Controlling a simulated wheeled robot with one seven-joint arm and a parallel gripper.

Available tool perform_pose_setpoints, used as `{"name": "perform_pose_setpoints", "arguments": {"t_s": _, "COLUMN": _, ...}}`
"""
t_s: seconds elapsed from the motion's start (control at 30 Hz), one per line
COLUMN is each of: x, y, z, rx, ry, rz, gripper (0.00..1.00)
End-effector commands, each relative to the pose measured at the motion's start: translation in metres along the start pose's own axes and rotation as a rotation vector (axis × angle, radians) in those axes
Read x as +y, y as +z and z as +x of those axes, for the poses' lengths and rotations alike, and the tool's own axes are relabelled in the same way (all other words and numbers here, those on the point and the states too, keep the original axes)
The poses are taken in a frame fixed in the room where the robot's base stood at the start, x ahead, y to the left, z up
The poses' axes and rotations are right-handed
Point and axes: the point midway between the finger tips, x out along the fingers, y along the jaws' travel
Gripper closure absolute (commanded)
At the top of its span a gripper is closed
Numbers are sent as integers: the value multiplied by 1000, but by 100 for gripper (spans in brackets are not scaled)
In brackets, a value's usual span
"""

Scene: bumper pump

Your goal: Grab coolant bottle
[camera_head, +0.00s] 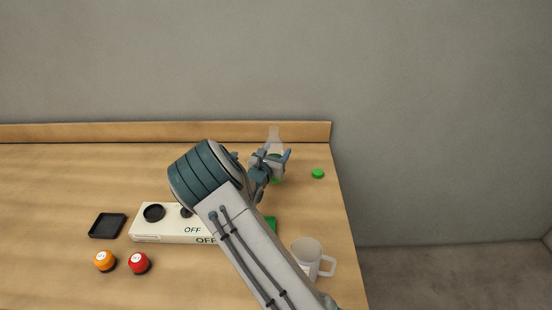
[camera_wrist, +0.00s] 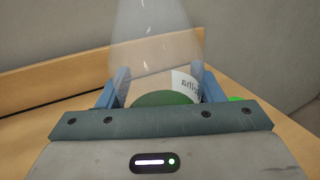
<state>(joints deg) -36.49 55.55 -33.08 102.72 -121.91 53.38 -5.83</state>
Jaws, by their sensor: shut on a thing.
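The coolant bottle is a clear, translucent vessel with a narrow top, a white label and green at its base; it shows in the head view (camera_head: 274,134) near the back right of the table and in the wrist view (camera_wrist: 158,50). My gripper (camera_head: 273,158) is around the bottle. In the wrist view its two blue fingers (camera_wrist: 158,90) stand on either side of the bottle, shut on it. The bottle looks upright. Its lower part is partly hidden by my gripper.
A green cap (camera_head: 318,174) lies right of the bottle. A white box marked OFF (camera_head: 160,237), a black tray (camera_head: 107,226), an orange button (camera_head: 104,261), a red button (camera_head: 139,263) and a clear mug (camera_head: 308,254) stand nearer. The wooden table (camera_head: 60,180) is clear at back left.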

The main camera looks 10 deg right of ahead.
Motion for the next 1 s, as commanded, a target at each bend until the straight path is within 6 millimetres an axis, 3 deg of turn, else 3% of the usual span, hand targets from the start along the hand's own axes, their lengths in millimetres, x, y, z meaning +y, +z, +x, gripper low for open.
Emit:
{"name": "perform_pose_setpoints", "arguments": {"t_s": 0.1, "x": 0, "y": 15, "z": 0, "rx": -4, "ry": 0, "rz": 4, "gripper": 72}}
{"name": "perform_pose_setpoints", "arguments": {"t_s": 0.6, "x": -63, "y": 50, "z": 7, "rx": -2, "ry": -4, "rz": 2, "gripper": 72}}
{"name": "perform_pose_setpoints", "arguments": {"t_s": 1.0, "x": -98, "y": 71, "z": 10, "rx": -2, "ry": -2, "rz": 3, "gripper": 72}}
